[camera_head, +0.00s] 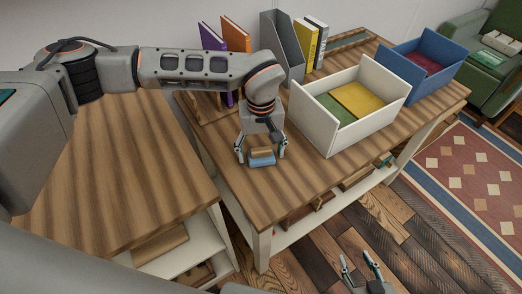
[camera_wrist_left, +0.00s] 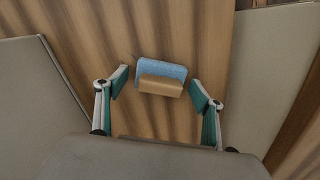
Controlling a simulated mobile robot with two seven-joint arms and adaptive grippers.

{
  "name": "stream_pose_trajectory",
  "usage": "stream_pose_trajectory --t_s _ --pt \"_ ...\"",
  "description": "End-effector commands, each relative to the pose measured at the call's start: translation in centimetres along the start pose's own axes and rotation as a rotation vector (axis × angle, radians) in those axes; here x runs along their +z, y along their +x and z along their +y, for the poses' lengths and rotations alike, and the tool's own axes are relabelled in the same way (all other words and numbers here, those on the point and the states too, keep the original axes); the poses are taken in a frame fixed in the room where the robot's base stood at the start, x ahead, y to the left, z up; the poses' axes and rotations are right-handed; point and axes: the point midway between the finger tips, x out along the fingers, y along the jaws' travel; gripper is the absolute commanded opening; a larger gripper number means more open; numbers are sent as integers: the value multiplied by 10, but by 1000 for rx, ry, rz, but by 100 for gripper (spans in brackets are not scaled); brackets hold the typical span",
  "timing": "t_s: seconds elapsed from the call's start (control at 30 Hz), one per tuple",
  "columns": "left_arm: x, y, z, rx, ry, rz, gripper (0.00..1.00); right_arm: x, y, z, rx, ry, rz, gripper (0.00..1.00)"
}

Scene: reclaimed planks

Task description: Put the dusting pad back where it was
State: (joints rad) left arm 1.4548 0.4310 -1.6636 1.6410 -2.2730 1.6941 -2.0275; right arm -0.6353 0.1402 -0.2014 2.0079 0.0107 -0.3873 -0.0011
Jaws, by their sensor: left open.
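The dusting pad (camera_head: 262,161) is a light blue block with a wooden back or handle. It lies on the wooden table (camera_head: 310,180) near its front left edge. It also shows in the left wrist view (camera_wrist_left: 161,72), between the fingers. My left gripper (camera_head: 261,157) is open, its fingers on either side of the pad with a gap at each side in the wrist view. My right gripper (camera_head: 359,262) is at the bottom of the head view, away from the table, its fingers apart and empty.
A white box (camera_head: 322,120) with green and yellow items stands right of the pad. A blue box (camera_head: 431,90) with a red item is behind it. Purple and orange books (camera_head: 236,36) and a grey file holder (camera_head: 281,48) stand at the back. Another wooden-topped table (camera_head: 120,180) is at left.

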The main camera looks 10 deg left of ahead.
Motion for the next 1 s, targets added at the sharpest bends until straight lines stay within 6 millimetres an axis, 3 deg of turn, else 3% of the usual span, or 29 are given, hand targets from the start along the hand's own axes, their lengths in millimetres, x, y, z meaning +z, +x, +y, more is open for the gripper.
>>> stream_pose_trajectory --t_s 0.27,0.7,1.0 --pt "-1 -15 0 1 0 3 68 0 -3 -1 -2 2 -3 40" --pt "-1 -100 0 1 1 4 68 -8 -3 -1 -3 7 8 40" --pt "0 -123 0 -1 0 0 68 -6 -2 -1 -5 8 4 40"
